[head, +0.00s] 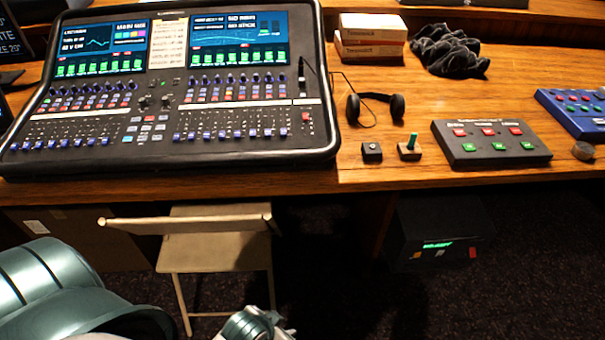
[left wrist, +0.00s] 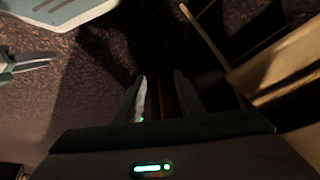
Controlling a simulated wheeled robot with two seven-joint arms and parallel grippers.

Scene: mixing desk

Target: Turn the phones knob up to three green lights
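The mixing desk (head: 165,100) stands at the back left of the table in the head view, with two lit screens, rows of knobs and faders. I cannot read which knob is the phones knob. A small black box with a knob (head: 372,151) sits at the table's front edge, beside a green-topped lever on a block (head: 409,147). My left gripper (head: 258,326) is low at the bottom edge of the head view, in front of the table and far from the knobs. In the left wrist view its two fingers (left wrist: 160,100) stand apart with nothing between them.
Headphones (head: 375,105) lie right of the desk. A button box (head: 490,143), a blue panel (head: 575,112) and a round knob (head: 583,151) are farther right. Two small boxes (head: 370,38) and dark cloth (head: 448,50) lie behind. A folding chair (head: 215,240) stands below the table edge.

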